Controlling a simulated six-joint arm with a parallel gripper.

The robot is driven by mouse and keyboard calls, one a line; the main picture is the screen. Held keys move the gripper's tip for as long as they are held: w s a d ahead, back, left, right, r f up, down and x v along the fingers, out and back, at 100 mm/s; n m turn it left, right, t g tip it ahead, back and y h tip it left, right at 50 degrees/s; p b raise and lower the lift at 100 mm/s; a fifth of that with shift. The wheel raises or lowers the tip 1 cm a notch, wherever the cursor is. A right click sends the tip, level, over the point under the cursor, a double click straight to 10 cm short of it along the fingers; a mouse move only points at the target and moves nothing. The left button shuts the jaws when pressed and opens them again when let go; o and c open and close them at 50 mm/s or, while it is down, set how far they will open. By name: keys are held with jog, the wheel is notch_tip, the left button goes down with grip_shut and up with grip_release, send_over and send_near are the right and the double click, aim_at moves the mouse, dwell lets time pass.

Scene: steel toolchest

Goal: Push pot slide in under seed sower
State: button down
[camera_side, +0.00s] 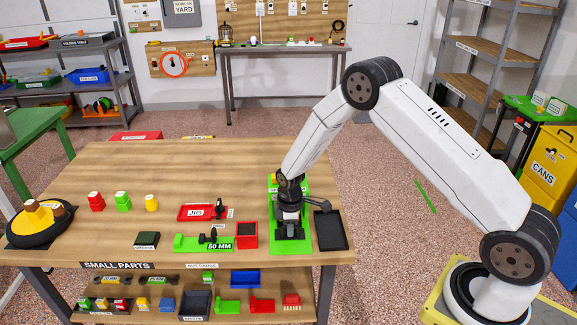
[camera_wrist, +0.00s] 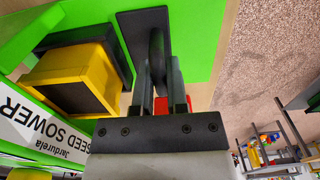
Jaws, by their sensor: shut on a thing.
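The seed sower has a bright green base (camera_side: 290,247) at the right end of the table. Its white "SEED SOWER" label (camera_wrist: 40,125) and green parts fill the left of the wrist view. A yellow box-shaped part (camera_wrist: 75,72) with a dark face sits there, left of my fingers. My gripper (camera_wrist: 158,88) is shut on a dark upright rounded handle (camera_wrist: 157,50), which stands by a dark flat plate (camera_wrist: 135,22) on the green base. I take this handle to be the pot slide's. In the side view my gripper (camera_side: 290,228) is low over the base and hides much of the slide.
A black tray (camera_side: 330,231) lies close right of the base. A red box (camera_side: 247,235) stands close left, with a green "50 MM" gauge (camera_side: 205,243) and red jig (camera_side: 200,212) further left. Three coloured pots, including a green one (camera_side: 123,201), stand at the left.

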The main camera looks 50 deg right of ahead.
jog(key=c, duration=0.6)
grip_release()
jog(key=shift+c, duration=0.2)
jog(key=shift+r, duration=0.1)
jog(key=shift+r, duration=3.85)
